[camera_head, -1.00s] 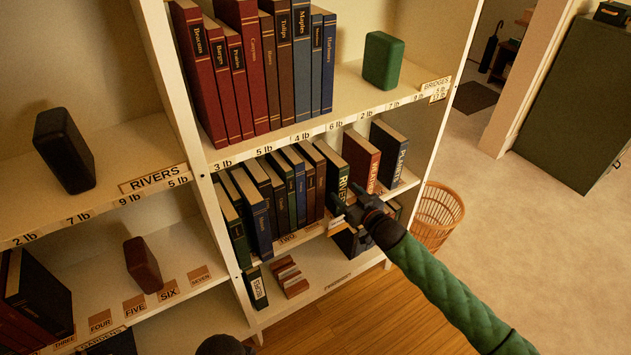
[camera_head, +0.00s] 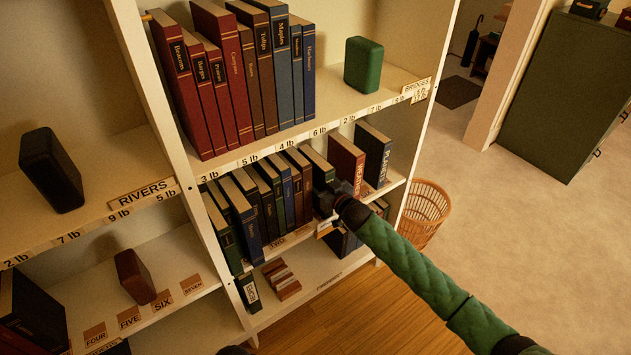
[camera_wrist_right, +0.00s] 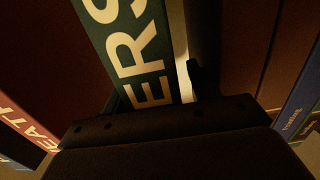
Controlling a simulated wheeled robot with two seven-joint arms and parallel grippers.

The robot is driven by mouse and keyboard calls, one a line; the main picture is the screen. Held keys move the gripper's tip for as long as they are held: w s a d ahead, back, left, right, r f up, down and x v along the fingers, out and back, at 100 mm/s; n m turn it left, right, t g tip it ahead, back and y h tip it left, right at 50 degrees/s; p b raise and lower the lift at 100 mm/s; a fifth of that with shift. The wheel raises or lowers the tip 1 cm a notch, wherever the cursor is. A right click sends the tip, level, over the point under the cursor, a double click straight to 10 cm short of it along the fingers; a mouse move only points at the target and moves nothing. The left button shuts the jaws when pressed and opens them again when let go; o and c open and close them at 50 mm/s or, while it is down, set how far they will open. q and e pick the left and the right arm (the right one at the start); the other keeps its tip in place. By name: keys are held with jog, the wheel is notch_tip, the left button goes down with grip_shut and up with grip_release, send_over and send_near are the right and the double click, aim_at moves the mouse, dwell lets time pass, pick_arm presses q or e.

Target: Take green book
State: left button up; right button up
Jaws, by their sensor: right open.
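The dark green book (camera_head: 318,170) stands upright on the middle shelf, between a brown book and a red book. In the right wrist view the green book (camera_wrist_right: 143,45) shows large pale letters "ERS" on its spine, close in front of my right gripper. My right gripper (camera_head: 332,194) is open at the spine and hides its lower part in the head view. In the wrist view one dark finger (camera_wrist_right: 194,75) stands beside the book's right side; the other finger is hard to make out, and contact cannot be told.
A red book (camera_head: 345,160) and a navy book (camera_head: 373,153) stand to the right, several dark books to the left. A green block (camera_head: 363,64) sits on the shelf above. A wicker basket (camera_head: 425,212) stands on the floor at right.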

jog(key=shift+w, duration=0.1)
grip_shut()
jog(key=shift+r, duration=0.1)
jog(key=shift+r, duration=0.1)
dwell(0.4)
